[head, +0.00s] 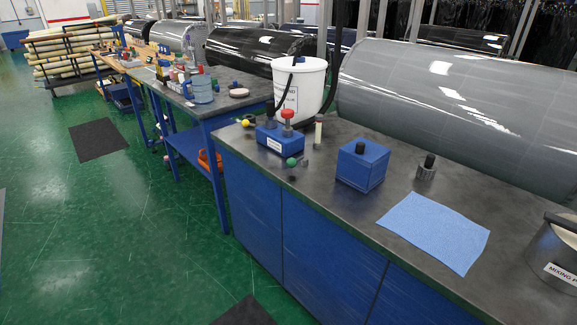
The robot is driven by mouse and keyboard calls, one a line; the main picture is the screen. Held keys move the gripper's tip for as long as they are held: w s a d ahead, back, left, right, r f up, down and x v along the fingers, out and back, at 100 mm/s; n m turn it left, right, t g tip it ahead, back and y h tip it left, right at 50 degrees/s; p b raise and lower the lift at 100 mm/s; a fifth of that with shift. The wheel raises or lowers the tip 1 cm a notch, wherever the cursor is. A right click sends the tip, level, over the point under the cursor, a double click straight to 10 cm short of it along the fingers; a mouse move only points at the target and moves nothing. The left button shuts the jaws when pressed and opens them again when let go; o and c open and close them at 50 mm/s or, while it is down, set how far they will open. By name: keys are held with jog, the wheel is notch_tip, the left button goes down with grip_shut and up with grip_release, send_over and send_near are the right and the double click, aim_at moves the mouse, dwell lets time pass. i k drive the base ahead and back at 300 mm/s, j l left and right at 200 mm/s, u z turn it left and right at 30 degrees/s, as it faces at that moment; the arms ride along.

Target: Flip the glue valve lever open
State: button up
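A blue block with a small white label (273,144) stands near the left end of the dark countertop. It carries a red-topped fitting (288,116) and a black-topped fitting. A yellow ball knob (246,123) is at its left, and a green ball knob (292,162) is at its front. The label is too small to read, and I cannot tell which knob is the glue valve lever or its position. A white bucket (304,88) stands behind the block, with a black hose looping over its rim. My gripper is not in view.
A blue cube with a black knob (362,164), a small metal cylinder (426,168), a light blue cloth (434,231) and a mixing pot (557,255) sit on the countertop (330,200). A large grey roll (460,110) lies behind. Green floor at left is mostly clear.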

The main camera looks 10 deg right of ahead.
aim_at(291, 162)
jog(key=i+j+z, duration=0.1)
jog(key=i+j, duration=0.8)
jog(key=i+j+z, duration=0.1)
jog(key=i+j, duration=0.9)
jog(key=i+j+z, duration=0.15)
jog(key=i+j, duration=0.85)
jog(key=j, duration=0.1)
